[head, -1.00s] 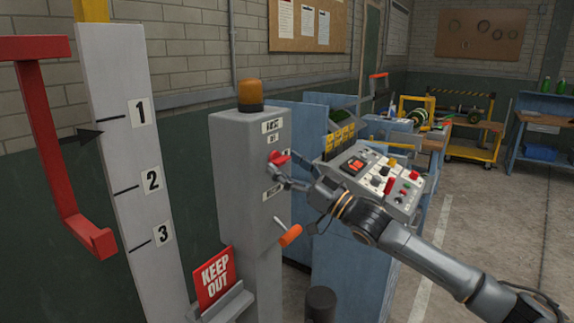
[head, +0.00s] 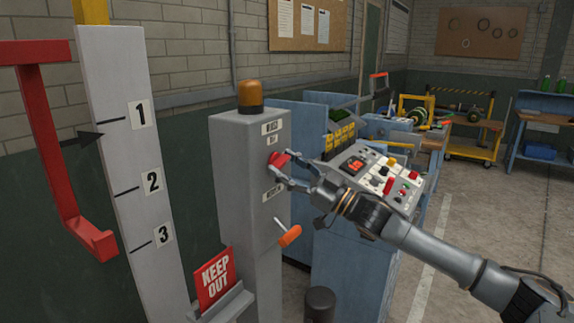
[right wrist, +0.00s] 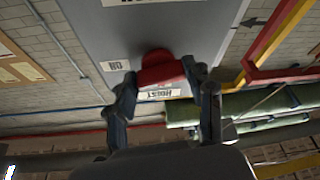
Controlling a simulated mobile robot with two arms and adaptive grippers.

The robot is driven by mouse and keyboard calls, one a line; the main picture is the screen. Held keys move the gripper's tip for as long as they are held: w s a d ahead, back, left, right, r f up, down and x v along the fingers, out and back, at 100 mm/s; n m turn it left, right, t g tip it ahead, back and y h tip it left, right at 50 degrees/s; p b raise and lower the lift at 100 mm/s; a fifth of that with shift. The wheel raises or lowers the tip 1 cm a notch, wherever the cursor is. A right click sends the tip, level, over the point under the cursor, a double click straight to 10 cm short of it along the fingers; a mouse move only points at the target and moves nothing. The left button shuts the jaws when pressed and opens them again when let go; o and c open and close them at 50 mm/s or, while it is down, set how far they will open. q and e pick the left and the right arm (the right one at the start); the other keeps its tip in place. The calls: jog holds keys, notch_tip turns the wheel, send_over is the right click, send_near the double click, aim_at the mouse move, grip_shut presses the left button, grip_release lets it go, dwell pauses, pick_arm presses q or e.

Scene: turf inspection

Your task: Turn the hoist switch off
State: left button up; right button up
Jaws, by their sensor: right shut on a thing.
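The hoist switch is a red rotary knob (head: 278,159) on the face of a grey control post (head: 236,165). In the right wrist view the red knob (right wrist: 160,70) sits between the two fingertips, near labels reading HOIST and ON. My right gripper (head: 279,171) reaches in from the right and is shut on the knob; it also shows in the right wrist view (right wrist: 163,78), with a finger on each side. The exact knob angle is hard to read. My left gripper is not in view.
An orange crank handle (head: 290,236) sticks out below the switch. An amber beacon (head: 250,96) tops the post. A KEEP OUT sign (head: 215,279), a numbered scale board (head: 135,175) and a red bracket (head: 50,150) stand left. A button panel (head: 378,180) is behind my wrist.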

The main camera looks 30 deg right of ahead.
jog(key=n, duration=0.1)
jog(key=n+g+y+p, duration=0.1)
jog(key=n, duration=0.3)
jog(key=shift+d+r+g+y+p, duration=0.15)
jog(key=shift+r+g+y+p, duration=0.15)
jog(key=shift+g+y, duration=0.1)
jog(key=n+g+p, duration=0.1)
jog(key=n, duration=0.2)
jog(key=n+g+y, duration=0.1)
jog(key=n, duration=0.2)
jog(key=shift+w+g+p, duration=0.1)
jog(key=shift+g+p, duration=0.2)
jog(key=shift+p, duration=0.1)
jog(key=n+g, duration=0.1)
jog(key=n, duration=0.1)
jog(key=n+p, duration=0.1)
jog(key=n, duration=0.1)
jog(key=shift+d+r+n+g, duration=0.1)
jog(key=shift+n+g, duration=0.2)
jog(key=shift+g, duration=0.1)
jog(key=shift+n+g+h+p, duration=0.35)
jog(key=shift+n+p, duration=0.2)
jog(key=shift+n, duration=0.55)
jog(key=o, duration=1.2)
jog(key=shift+c, duration=0.2)
